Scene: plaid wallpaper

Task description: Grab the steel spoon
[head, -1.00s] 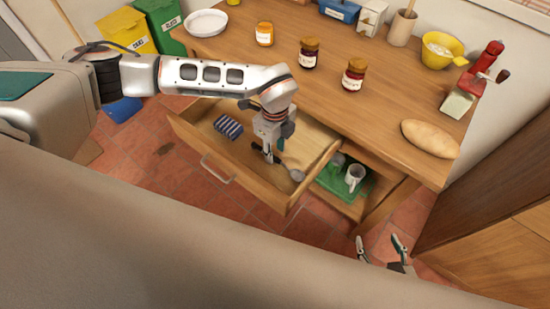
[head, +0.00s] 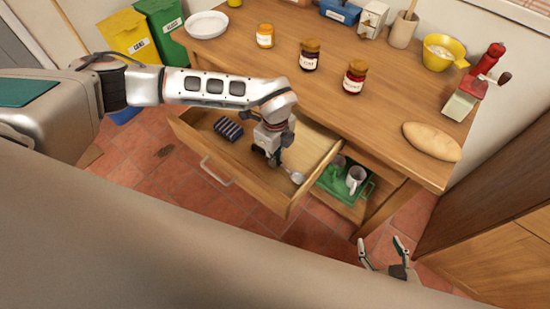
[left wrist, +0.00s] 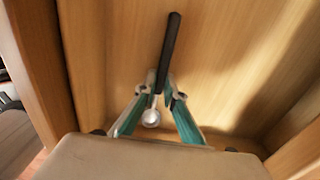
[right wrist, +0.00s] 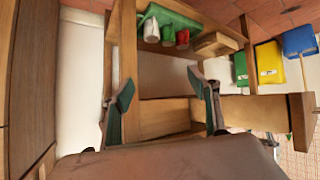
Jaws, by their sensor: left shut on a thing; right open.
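The steel spoon (head: 297,178) lies in the open drawer (head: 205,153), its round metal bowl sticking out to the right of my left gripper (head: 274,160). In the left wrist view the bowl (left wrist: 151,119) and a long dark handle (left wrist: 172,45) show on either side of the fingertips (left wrist: 165,93). The left gripper is shut on the spoon, low over the drawer floor. In the head view the gripper hides most of the handle. My right gripper (head: 384,246) is open and empty, away from the drawer at the lower right.
A shelf right of the drawer holds a green tray (head: 335,187) with mugs (head: 355,178). The tabletop (head: 390,95) above carries jars (head: 354,77), a bread loaf (head: 431,141) and a red grinder (head: 487,60).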

